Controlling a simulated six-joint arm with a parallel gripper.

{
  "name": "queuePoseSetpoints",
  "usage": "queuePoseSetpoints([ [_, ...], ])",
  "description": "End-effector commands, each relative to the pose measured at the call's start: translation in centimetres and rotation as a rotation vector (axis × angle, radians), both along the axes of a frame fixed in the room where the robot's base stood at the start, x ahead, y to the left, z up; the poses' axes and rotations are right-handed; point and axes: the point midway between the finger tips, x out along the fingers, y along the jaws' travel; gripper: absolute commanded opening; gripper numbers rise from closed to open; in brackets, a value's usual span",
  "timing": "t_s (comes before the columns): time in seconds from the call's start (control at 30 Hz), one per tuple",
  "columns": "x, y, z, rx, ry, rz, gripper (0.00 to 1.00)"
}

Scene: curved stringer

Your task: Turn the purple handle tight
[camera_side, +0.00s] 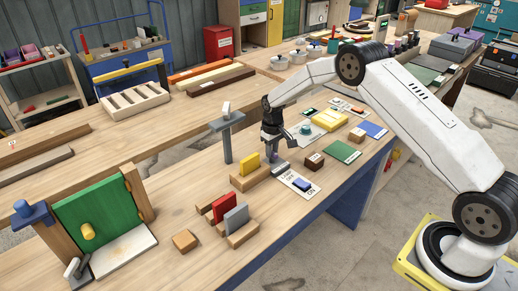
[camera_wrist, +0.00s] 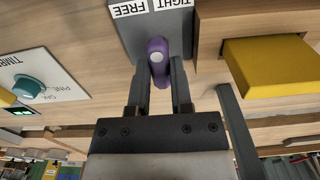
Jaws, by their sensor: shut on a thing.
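The purple handle (camera_wrist: 158,60) sits on a dark grey plate (camera_wrist: 126,42) with white labels reading "TIGHT" and "FREE" in the wrist view. My gripper (camera_wrist: 160,75) is shut on the handle, with one dark finger on each side of it. In the wrist view the handle points toward the gripper's palm. In the side view the handle (camera_side: 272,157) is a small purple patch under my gripper (camera_side: 273,150), mostly hidden by the fingers.
A yellow block (camera_side: 247,165) on a wooden base stands close beside the gripper, and a grey T-shaped post (camera_side: 227,138) stands behind it. A switch panel (camera_side: 298,183) lies in front. A teal dial (camera_wrist: 28,87) is on a nearby panel. The bench front left is partly clear.

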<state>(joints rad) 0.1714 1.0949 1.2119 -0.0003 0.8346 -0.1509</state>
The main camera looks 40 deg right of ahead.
Motion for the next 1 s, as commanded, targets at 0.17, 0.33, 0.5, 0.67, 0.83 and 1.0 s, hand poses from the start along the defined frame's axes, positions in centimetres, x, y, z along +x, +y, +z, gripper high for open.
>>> queuePoseSetpoints([
  [0.17, -0.01, -0.02, 0.07, 0.0, 0.001, -0.167, 0.0],
  [0.33, -0.01, -0.01, 0.07, 0.0, 0.001, -0.329, 0.0],
  [0.5, -0.01, -0.01, 0.07, 0.0, 0.001, -0.486, 0.0],
  [0.67, -0.01, -0.01, 0.07, 0.0, 0.001, -0.612, 0.0],
  [0.83, -0.01, 0.0, 0.08, 0.0, 0.001, -0.708, 0.0],
  [1.0, -0.01, 0.0, 0.08, 0.0, 0.001, -0.763, 0.0],
])
